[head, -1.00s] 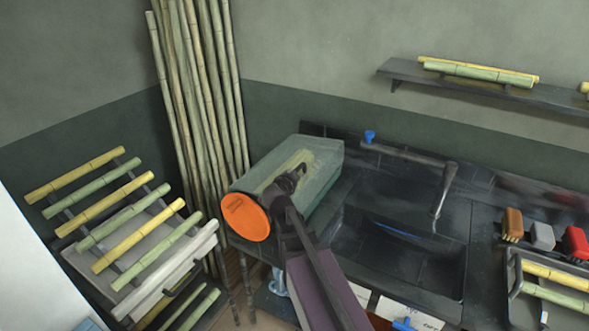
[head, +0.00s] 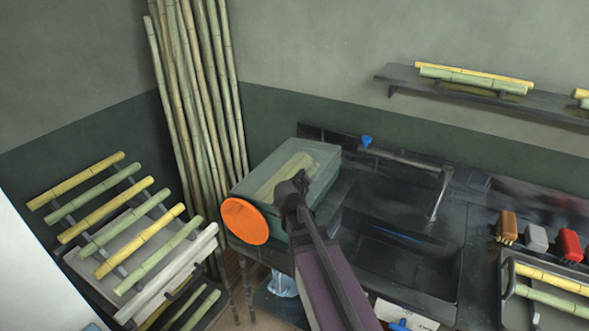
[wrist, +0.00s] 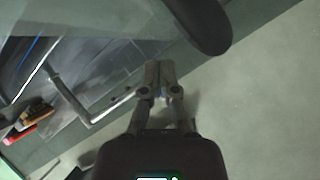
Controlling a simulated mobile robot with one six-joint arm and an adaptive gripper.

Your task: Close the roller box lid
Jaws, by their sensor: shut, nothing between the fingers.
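The roller box (head: 322,192) is a green box with an orange round end (head: 244,221), standing on the left end of the dark counter. Its greenish, see-through-looking lid (head: 318,152) appears to lie flat across the top, with a yellow-green shape showing on or through it. Whether its front edge is fully seated is hidden behind my arm. My gripper (head: 301,178) is shut and empty at the front right of the box top in the head view; I cannot tell if it touches the lid. In the wrist view the closed fingertips (wrist: 159,72) hold nothing.
A sink with a bent metal tap (head: 440,190) lies right of the box. Brushes (head: 535,235) and a cane tray (head: 508,285) are farther right. Tall canes (head: 195,90) lean behind left, beside a cane rack (head: 140,240). A wall shelf (head: 450,90) holds canes.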

